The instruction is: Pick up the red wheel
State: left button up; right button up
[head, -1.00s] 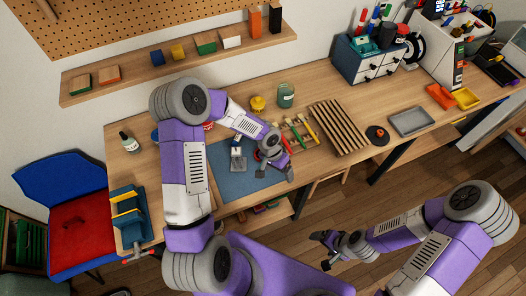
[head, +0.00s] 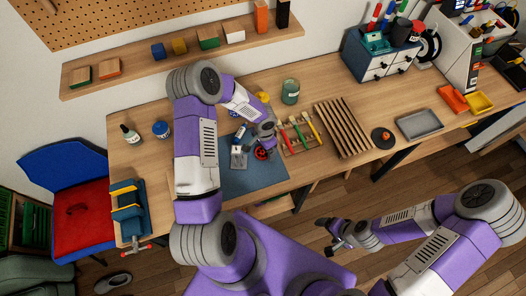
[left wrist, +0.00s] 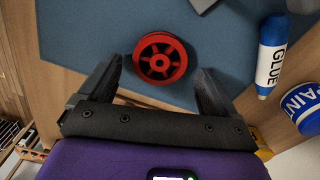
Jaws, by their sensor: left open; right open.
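The red wheel (left wrist: 160,59) lies on the blue mat (left wrist: 80,50), and in the left wrist view it is just beyond and between my left fingertips. In the head view the wheel (head: 262,153) shows partly at the end of my left arm, on the mat (head: 262,178). My left gripper (left wrist: 158,75) is open and empty, with a finger to either side of the wheel's near edge. I cannot tell if it touches. My right gripper (head: 334,234) is open and empty, off the bench above the floor.
A glue bottle (left wrist: 270,55) and a paint jar (left wrist: 303,107) are to the right of my left gripper in the wrist view. A grey-and-white block (head: 239,157) sits on the mat. A tool rack (head: 300,133) and a slatted wooden rack (head: 342,130) stand right of the mat.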

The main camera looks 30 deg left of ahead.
pick_arm(q)
jog(key=shift+f, duration=0.3)
jog(key=shift+s+r, duration=0.1)
jog(key=shift+s, duration=0.25)
jog(key=shift+w, duration=0.2)
jog(key=c, duration=1.1)
